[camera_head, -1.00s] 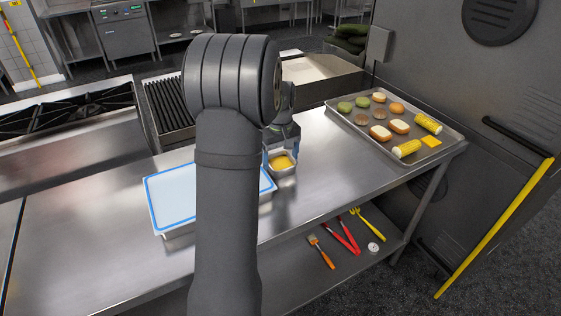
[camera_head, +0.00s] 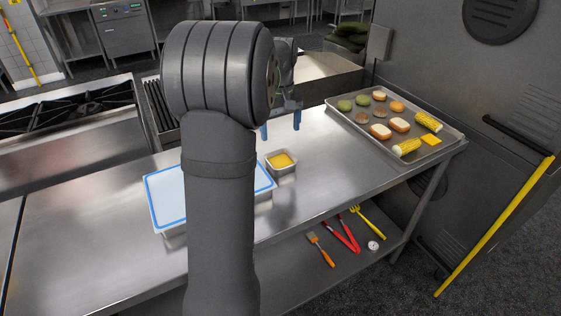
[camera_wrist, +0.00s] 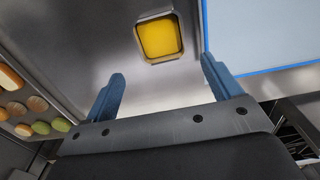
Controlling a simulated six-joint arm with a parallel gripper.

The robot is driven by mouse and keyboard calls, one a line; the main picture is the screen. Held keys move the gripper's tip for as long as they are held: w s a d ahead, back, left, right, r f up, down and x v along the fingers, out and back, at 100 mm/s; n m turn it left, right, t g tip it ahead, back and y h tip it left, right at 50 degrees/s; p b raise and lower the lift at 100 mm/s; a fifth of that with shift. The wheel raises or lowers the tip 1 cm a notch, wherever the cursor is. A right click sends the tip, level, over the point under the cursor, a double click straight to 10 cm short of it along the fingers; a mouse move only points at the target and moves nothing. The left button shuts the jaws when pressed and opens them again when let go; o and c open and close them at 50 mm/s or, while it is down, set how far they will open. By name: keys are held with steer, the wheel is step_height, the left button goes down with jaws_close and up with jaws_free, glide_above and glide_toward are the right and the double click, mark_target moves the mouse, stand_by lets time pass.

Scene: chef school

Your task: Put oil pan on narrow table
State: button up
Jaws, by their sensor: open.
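The oil pan (camera_head: 281,163) is a small square metal pan with yellow oil. It stands upright on the steel table (camera_head: 325,160), beside the right edge of a white, blue-rimmed container. It also shows in the wrist view (camera_wrist: 160,38), beyond the fingertips. My gripper (camera_head: 281,128) is open and empty, with blue fingers, above the table behind the pan in the head view. In the wrist view my gripper (camera_wrist: 163,75) has its fingers wide apart, not touching the pan. My arm hides part of the container and table.
A tray (camera_head: 432,152) of buns, corn and other food is at the table's right end. The blue-rimmed container (camera_head: 165,200) is partly behind my arm. A lower shelf (camera_head: 300,268) holds a brush, red tongs and a yellow fork. A grill and burners are behind.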

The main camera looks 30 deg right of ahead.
step_height(320, 180, up, 5)
steer(key=s+a+m+t+y, duration=0.1)
steer(key=s+m+t, duration=0.45)
steer(key=m, duration=0.75)
steer(key=s+a+m+t+y, duration=0.15)
steer(key=s+m+t, duration=0.4)
steer(key=m, duration=0.75)
steer(key=m+t+h, duration=0.3)
steer(key=m, duration=0.7)
glide_toward(276, 156)
steer(key=x, duration=0.7)
steer(key=shift+r, duration=0.1)
steer(key=c, duration=1.2)
